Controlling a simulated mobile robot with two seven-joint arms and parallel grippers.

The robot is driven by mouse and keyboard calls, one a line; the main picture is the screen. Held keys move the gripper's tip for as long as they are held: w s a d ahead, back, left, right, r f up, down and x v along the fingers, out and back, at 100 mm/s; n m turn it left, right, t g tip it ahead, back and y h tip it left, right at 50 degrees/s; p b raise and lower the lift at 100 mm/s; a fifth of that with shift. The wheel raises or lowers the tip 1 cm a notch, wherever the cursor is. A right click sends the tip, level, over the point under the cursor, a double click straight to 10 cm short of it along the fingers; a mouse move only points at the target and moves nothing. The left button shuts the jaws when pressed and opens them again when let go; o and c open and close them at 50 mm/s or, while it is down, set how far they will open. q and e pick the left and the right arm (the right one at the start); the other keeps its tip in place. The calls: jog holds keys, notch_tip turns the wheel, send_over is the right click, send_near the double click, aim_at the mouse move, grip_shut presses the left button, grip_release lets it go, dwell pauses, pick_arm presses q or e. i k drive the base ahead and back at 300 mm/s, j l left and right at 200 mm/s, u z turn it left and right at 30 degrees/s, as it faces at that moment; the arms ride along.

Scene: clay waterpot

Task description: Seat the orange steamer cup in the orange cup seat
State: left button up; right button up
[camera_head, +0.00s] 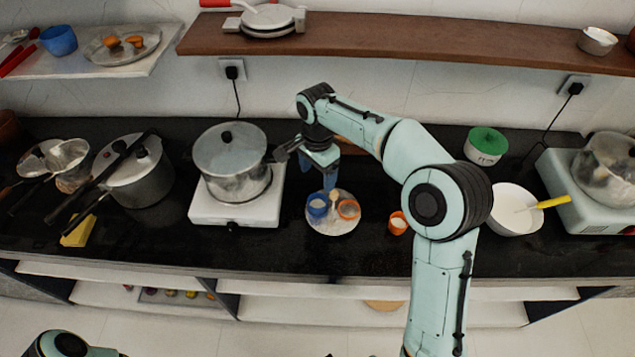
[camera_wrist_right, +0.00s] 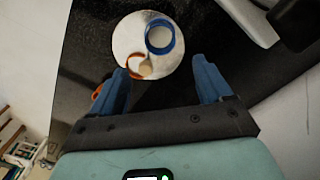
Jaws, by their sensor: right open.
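The orange steamer cup (camera_head: 397,223) stands on the black counter just right of a pale round plate (camera_head: 333,226). The orange cup seat (camera_head: 349,209) is an orange ring on the plate's right side, beside a blue ring-shaped piece (camera_head: 317,206). In the right wrist view the blue piece (camera_wrist_right: 162,24) shows clearly, while the orange seat (camera_wrist_right: 133,62) is partly in view. My right gripper (camera_head: 323,183) is open and empty above the plate's far side; its blue fingers (camera_wrist_right: 160,66) are spread apart. My left gripper is out of view.
A steel pot (camera_head: 230,160) on a white stove (camera_head: 236,212) stands close left of the right gripper. A white bowl (camera_head: 516,210) with a yellow-handled utensil lies to the right, near a green-lidded container (camera_head: 486,145). A brown shelf (camera_head: 400,38) hangs above. The counter in front of the plate is clear.

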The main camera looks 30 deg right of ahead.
aim_at(343, 213)
jog(key=k, duration=1)
